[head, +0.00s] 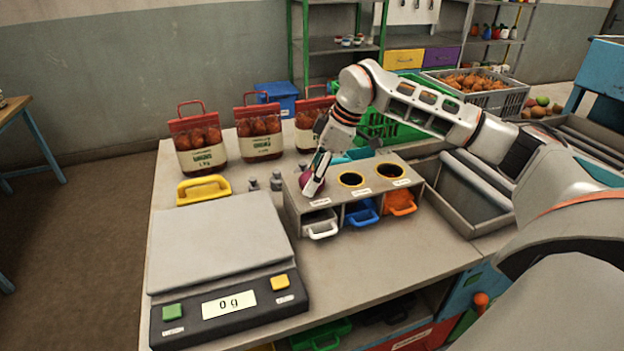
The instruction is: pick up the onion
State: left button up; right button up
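A purple-red onion (307,182) shows at the leftmost place on top of a grey box (330,192) with dark round holes. My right gripper (315,181) comes down from above at the onion. One pale finger lies in front of it and hides part of it. Whether the fingers press on the onion is not clear, and the hole beneath is hidden. My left gripper is not in view.
A scale (222,245) reading 0 g fills the front left of the table. Several red net sacks (202,158) stand at the back. A yellow-handled item (203,189) and small weights (276,182) lie between. White, blue and orange scoops (400,203) sit under the box.

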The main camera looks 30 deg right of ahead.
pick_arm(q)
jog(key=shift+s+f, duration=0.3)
pick_arm(e)
jog(key=shift+f, duration=0.3)
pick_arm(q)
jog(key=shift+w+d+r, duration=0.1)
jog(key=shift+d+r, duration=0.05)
pick_arm(e)
jog(key=c, duration=1.4)
jog(key=shift+w+r, duration=0.1)
